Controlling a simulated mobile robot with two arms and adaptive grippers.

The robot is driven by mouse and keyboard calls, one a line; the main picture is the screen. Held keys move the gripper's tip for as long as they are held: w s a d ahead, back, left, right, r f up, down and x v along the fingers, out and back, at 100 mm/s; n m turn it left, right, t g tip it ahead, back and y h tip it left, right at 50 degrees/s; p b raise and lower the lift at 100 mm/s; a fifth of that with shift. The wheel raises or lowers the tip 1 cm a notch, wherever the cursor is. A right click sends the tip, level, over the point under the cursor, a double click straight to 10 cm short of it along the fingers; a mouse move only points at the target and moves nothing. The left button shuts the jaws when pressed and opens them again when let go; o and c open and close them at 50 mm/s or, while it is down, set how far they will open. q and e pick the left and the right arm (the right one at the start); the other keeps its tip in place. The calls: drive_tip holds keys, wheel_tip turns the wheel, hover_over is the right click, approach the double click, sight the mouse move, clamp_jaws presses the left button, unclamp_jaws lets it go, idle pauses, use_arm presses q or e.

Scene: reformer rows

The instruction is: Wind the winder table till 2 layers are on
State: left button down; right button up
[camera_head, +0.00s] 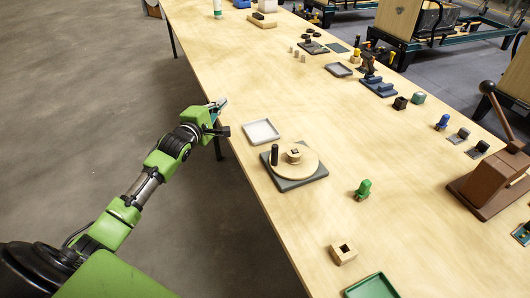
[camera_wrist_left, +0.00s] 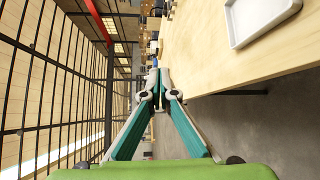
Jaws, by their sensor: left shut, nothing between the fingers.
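The winder table (camera_head: 312,164) is a round wooden disc on a grey square base, near the table's left edge in the head view. A black upright handle (camera_head: 275,155) stands at the disc's left side, and a small wooden hub with a dark centre sits on the disc. I cannot tell how many layers are on it. My left gripper (camera_head: 222,104) is at the table's left edge, up and left of the winder and apart from it. In the left wrist view its fingers (camera_wrist_left: 158,88) meet at the tips with nothing between them. My right gripper is not in view.
A white tray (camera_head: 261,132) lies between my left gripper and the winder; it also shows in the left wrist view (camera_wrist_left: 262,18). A green peg piece (camera_head: 363,189), a wooden block with a square hole (camera_head: 343,253) and a green tray (camera_head: 372,287) lie to the right and nearer.

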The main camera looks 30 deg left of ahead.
use_arm(q)
drive_tip(key=s+d+f+m+h+b, duration=0.1)
drive_tip(key=s+d+f+m+h, duration=0.6)
drive_tip(key=s+d, duration=0.5)
drive_tip(key=shift+n+h, duration=0.3)
drive_tip(key=x, duration=0.9)
drive_tip(key=shift+w+d, duration=0.1)
drive_tip(key=shift+d, duration=0.05)
drive_tip(key=shift+w+d, duration=0.2)
drive_tip(key=shift+d, duration=0.05)
drive_tip(key=shift+s+d+p, duration=0.75)
drive_tip(key=shift+s+d, duration=0.25)
drive_tip(key=shift+d, duration=0.1)
drive_tip(key=shift+s+d, duration=0.25)
drive_tip(key=shift+d, duration=0.05)
drive_tip(key=shift+f, duration=0.1)
drive_tip(key=shift+s+d+n+t+y+p, duration=0.25)
drive_tip(key=shift+y+p, duration=0.25)
drive_tip(key=shift+p, duration=0.3)
